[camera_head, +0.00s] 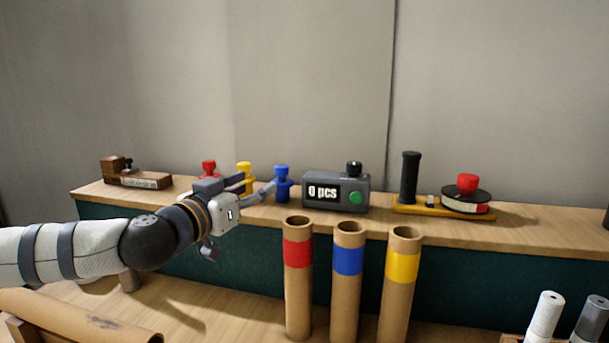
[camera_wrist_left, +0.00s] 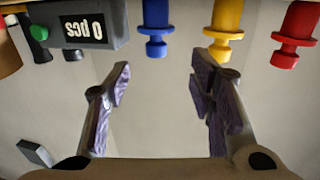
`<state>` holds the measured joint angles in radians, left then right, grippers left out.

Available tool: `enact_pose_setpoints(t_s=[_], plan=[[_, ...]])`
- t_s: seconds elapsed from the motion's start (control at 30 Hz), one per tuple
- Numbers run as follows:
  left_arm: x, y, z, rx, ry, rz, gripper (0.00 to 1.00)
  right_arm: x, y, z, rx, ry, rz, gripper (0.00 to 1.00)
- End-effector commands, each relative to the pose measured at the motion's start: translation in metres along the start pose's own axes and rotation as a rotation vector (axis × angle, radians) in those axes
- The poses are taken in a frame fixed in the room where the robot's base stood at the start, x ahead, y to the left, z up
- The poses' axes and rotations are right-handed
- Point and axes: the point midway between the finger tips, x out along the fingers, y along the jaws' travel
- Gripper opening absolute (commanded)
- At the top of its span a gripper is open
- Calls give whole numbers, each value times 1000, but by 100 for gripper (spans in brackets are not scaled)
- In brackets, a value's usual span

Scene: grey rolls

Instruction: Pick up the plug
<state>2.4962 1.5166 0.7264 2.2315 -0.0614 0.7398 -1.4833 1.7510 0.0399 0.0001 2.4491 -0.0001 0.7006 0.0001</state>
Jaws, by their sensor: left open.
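Three plugs stand upright on the raised wooden shelf: a red plug (camera_head: 209,168) at the left, a yellow plug (camera_head: 244,172) in the middle and a blue plug (camera_head: 281,183) at the right. My left gripper (camera_head: 259,180) is open and empty, at the shelf's front edge just left of the blue plug, and it partly covers the red and yellow ones. In the left wrist view, which is upside down, the blue plug (camera_wrist_left: 156,28) lies ahead of the gap between the open fingers (camera_wrist_left: 163,72). The yellow plug (camera_wrist_left: 226,20) and red plug (camera_wrist_left: 296,32) are to its right.
A grey counter box (camera_head: 335,192) reading "0 pcs" stands right of the blue plug. Three cardboard tubes with red (camera_head: 298,254), blue (camera_head: 348,262) and yellow (camera_head: 402,267) bands stand in front of the shelf. A wooden block tool (camera_head: 137,180) lies at the shelf's left.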

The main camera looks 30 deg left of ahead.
Motion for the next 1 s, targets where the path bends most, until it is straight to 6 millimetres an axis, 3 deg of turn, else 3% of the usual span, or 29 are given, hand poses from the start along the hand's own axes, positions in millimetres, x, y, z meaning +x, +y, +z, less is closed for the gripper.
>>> enact_pose_setpoints(t_s=[0.13, 0.3, 0.63, 0.9, 0.93, 1.0], plan=[[26, 2, 1, 8, -4, 3, 50, 0, 0, 2, 0, -5, 0, 57], [62, 1, 10, 3, -15, 1, 50, 18, 1, 17, 1, -71, 3, 57], [114, 6, 0, 2, -11, 0, 50, 38, 2, 33, 1, -135, 5, 57], [120, 6, -9, -1, -1, 1, 50, 38, 2, 33, 1, -135, 5, 57], [120, 6, -9, -1, 0, 2, 47, 38, 2, 33, 1, -135, 5, 57], [120, 6, -9, 0, 0, 1, 31, 38, 2, 33, 1, -134, 6, 57]])
